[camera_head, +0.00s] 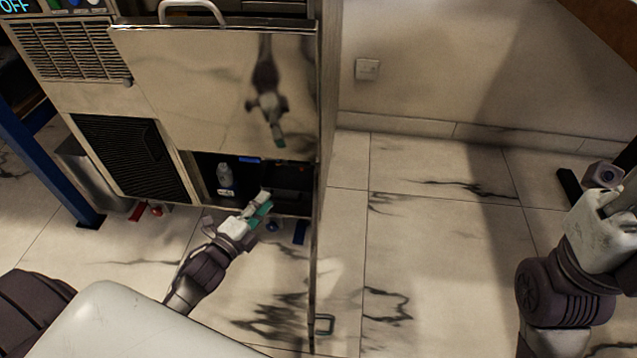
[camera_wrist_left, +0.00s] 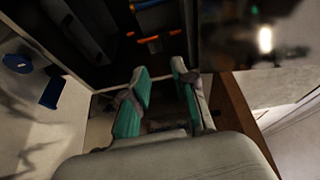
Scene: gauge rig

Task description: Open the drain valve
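My left gripper (camera_head: 260,207) is in front of the low opening under the raised cabinet panel. In the left wrist view its two teal-padded fingers (camera_wrist_left: 161,98) stand apart with nothing visibly between them. A small blue lever-like part (camera_head: 300,232) and a round blue part (camera_head: 272,225) show just below the opening, beside the gripper. The left wrist view also shows a blue lever (camera_wrist_left: 52,92) and a round blue piece (camera_wrist_left: 18,63) at left, apart from the fingers. I cannot tell for certain which part is the drain valve. My right gripper (camera_head: 603,190) is at the far right, its fingers unclear.
The cabinet's panel (camera_head: 200,85) hangs above the opening, with a tall door edge (camera_head: 325,120) at its right. A bottle (camera_head: 225,178) stands inside. A red part (camera_head: 155,210) shows under the black grille (camera_head: 130,155). The marble floor (camera_head: 430,260) at right is clear.

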